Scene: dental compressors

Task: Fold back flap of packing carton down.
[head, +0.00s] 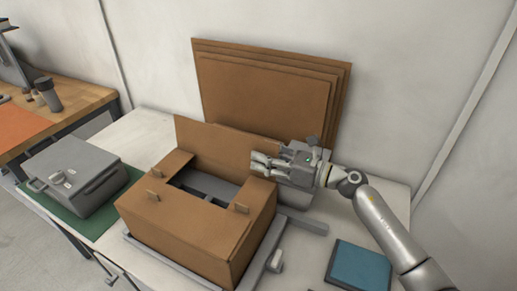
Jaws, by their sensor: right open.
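The brown packing carton (185,233) sits on a grey frame on the white table. Its back flap (212,142) stands up along the rear edge, tilted slightly back. The front and side flaps look folded inward, leaving a central opening with something grey inside. My right gripper (257,164) comes in from the right. Its open fingers point left at the right end of the back flap and hide part of it; I cannot tell whether they touch. My left gripper is out of view.
Flat cardboard sheets (265,88) lean on the wall behind the carton. A grey case (75,172) rests on a green mat at left. A blue flat item (358,270) lies at front right. A grey object behind my right gripper is partly hidden.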

